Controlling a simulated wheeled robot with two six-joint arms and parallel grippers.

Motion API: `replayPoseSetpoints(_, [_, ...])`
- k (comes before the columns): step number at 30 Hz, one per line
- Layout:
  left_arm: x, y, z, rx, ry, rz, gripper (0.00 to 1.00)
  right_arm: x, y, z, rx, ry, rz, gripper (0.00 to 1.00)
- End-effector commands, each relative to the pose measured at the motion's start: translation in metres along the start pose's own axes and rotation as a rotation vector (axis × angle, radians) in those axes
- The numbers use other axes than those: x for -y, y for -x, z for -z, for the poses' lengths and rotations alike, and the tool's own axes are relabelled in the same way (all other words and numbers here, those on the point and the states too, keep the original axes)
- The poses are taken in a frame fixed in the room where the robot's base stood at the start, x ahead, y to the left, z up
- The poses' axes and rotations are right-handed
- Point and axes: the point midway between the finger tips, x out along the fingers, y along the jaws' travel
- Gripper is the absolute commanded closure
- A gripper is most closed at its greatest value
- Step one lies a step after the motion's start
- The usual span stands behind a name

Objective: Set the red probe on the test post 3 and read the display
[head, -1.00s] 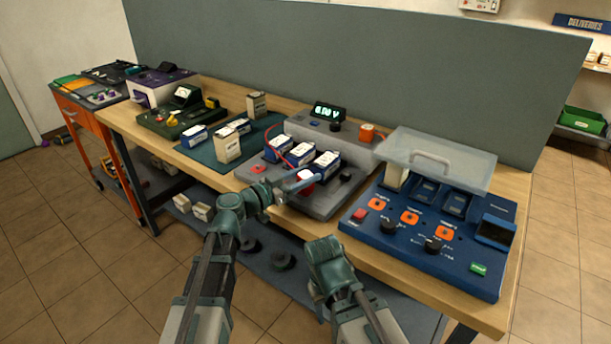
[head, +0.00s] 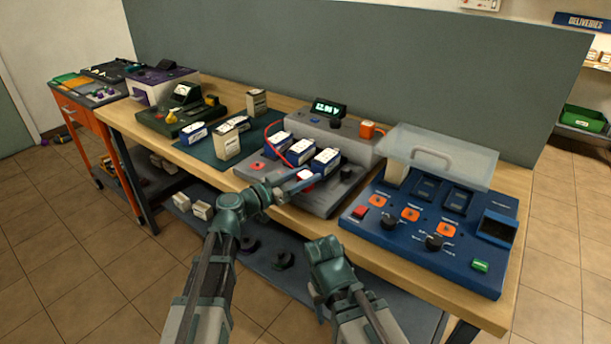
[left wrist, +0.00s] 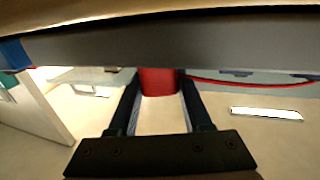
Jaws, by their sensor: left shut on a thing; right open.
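The red probe (left wrist: 158,82) is between the fingers of my left gripper (left wrist: 160,105) in the left wrist view. In the head view my left gripper (head: 301,182) is at the front edge of the grey tester (head: 326,203), in front of its batteries, and mostly covers the probe. A red lead (head: 277,152) arcs over the tester's left part. The display (head: 328,108) is lit with pale green characters too small to read surely. I cannot make out test post 3 or whether the probe touches it. My right gripper (head: 325,252) is low before the bench, its fingertips unclear.
Several blue and white batteries (head: 301,150) stand on the tester. A blue console (head: 410,235) with a clear raised lid (head: 440,155) is to the right. A green mat (head: 205,150) with boxes and batteries is to the left. The bench's front edge (head: 240,188) is close to my left arm.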

Motion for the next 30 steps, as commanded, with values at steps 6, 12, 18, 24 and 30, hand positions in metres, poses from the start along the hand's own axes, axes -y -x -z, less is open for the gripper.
replayPoseSetpoints(6, [0.0, 0.0, -0.001, 0.0, 0.0, 0.0, 0.38, 0.0, -0.001, 0.0, 0.0, 0.0, 0.0, 0.5])
replayPoseSetpoints(12, [0.0, 0.001, -0.001, 0.0, 0.0, 0.0, 0.38, 0.0, -0.001, 0.0, 0.0, 0.0, 0.0, 0.5])
replayPoseSetpoints(18, [-0.001, 0.015, -0.001, 0.0, 0.0, 0.001, 0.38, 0.0, -0.001, 0.0, 0.0, 0.0, 0.0, 0.5])
replayPoseSetpoints(24, [-0.001, 0.03, -0.001, 0.0, 0.0, 0.001, 0.38, 0.0, -0.001, 0.0, 0.0, 0.0, 0.0, 0.5])
replayPoseSetpoints(30, [0.0, 0.045, -0.001, 0.0, 0.0, 0.001, 0.38, 0.0, -0.001, 0.0, 0.0, 0.0, 0.0, 0.5])
